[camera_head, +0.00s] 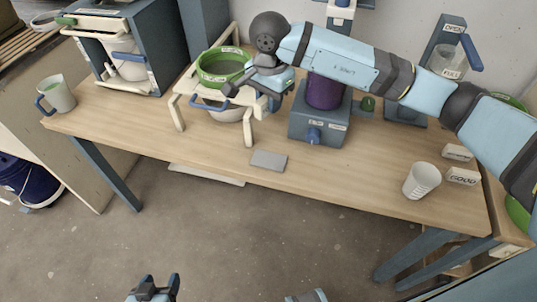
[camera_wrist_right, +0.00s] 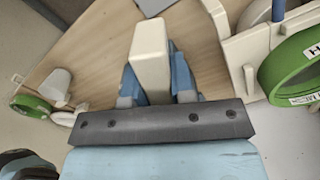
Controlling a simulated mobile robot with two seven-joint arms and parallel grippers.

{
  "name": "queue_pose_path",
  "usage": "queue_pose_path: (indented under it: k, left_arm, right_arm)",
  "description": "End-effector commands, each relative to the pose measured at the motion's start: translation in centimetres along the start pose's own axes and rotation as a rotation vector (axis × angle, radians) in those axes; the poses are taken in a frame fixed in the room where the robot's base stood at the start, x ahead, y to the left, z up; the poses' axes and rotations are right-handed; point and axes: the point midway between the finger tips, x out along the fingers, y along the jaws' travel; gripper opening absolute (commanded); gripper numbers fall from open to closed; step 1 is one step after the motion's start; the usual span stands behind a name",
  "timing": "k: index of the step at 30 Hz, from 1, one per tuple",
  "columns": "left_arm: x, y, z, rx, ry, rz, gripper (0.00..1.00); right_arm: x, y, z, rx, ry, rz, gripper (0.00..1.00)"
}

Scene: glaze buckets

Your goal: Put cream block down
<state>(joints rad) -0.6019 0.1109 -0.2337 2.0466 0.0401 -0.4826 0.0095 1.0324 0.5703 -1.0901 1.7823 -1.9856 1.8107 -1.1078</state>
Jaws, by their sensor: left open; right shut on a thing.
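The cream block (camera_wrist_right: 151,58) is between the two blue fingers of my right gripper (camera_wrist_right: 158,82), which is shut on it, in the right wrist view. In the head view my right gripper (camera_head: 257,92) is over the table beside the cream stand (camera_head: 178,118); the block cannot be clearly told apart from the stand there. My left gripper (camera_head: 153,290) is at the bottom edge of the head view, open and empty, well away from the table.
A green sieve ring (camera_head: 222,66) rests on the stand above a white bowl (camera_head: 225,112). A grey plate (camera_head: 269,160) lies at the table's front edge. A purple container (camera_head: 323,92) stands on a blue-grey base.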

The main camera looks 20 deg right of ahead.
Motion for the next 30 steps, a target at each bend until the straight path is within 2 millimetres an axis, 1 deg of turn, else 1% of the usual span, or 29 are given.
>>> queue_pose_path:
  k: [12,15,18,23,26,30]
  left_arm:
    - [-0.2,-0.3,-0.2,0.007,0.002,-0.001,0.61]
    - [-0.2,-0.3,-0.2,0.010,0.001,-0.001,0.61]
    - [-0.3,-0.4,-0.1,0.013,-0.001,-0.001,0.61]
    - [-0.3,-0.4,0.1,0.014,-0.003,-0.001,0.61]
    - [-0.3,-0.4,0.1,0.013,-0.003,0.000,0.61]
    - [-0.3,-0.2,0.0,0.010,-0.002,0.000,0.61]
  right_arm:
    - [10.7,0.1,0.1,0.006,-0.003,0.005,0.00]
    - [12.9,0.1,0.1,0.007,-0.003,0.005,0.00]
    - [14.3,0.1,0.1,0.006,-0.001,0.003,0.00]
    - [15.4,0.1,0.1,0.005,-0.002,0.002,0.00]
    - [16.4,0.1,0.1,0.004,-0.001,0.003,0.00]
    - [18.6,0.1,0.1,0.006,-0.002,0.004,0.00]
